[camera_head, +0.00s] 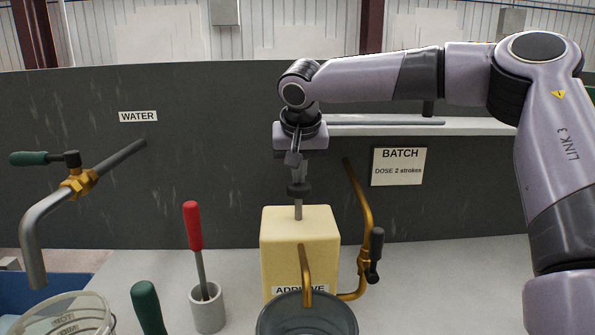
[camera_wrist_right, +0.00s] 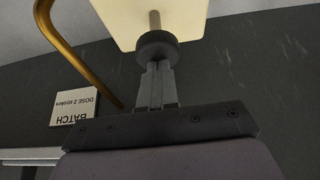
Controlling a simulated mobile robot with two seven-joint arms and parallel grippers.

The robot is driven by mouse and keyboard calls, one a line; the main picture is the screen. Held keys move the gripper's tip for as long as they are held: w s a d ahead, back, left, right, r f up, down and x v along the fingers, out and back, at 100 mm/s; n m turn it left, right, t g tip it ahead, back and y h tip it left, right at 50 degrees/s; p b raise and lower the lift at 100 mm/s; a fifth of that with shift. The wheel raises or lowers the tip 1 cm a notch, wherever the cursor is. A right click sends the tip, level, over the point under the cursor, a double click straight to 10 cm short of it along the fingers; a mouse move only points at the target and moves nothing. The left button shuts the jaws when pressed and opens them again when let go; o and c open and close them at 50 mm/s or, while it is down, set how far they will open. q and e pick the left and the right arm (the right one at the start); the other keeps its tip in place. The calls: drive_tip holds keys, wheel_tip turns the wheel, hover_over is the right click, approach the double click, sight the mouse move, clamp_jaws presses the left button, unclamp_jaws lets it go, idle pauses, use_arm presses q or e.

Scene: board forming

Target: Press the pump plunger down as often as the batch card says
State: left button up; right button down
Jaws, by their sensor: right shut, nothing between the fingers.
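The pump is a cream box (camera_head: 300,238) labelled ADDITIVE with a thin rod on top. The dark round plunger knob (camera_head: 299,189) sits on that rod, above the box top. My right gripper (camera_head: 294,162) is shut and empty, pointing down directly over the knob. In the right wrist view its fingertips (camera_wrist_right: 157,70) meet or nearly meet the knob (camera_wrist_right: 157,46); I cannot tell if they touch. A stretch of rod shows between knob and box. The batch card (camera_head: 398,167) on the dark wall reads "BATCH, DOSE 2 strokes". My left gripper is not in view.
A brass pipe with a dark-handled valve (camera_head: 375,250) stands right of the pump. A grey bowl (camera_head: 307,315) is under the brass spout. A red-handled tool (camera_head: 194,228) stands in a grey cup (camera_head: 208,310). The water tap (camera_head: 78,183) and a clear container (camera_head: 62,315) are left.

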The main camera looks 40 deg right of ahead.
drive_tip(key=shift+r, duration=1.35)
wheel_tip(320, 180, up, 7)
idle(0.8)
idle(0.5)
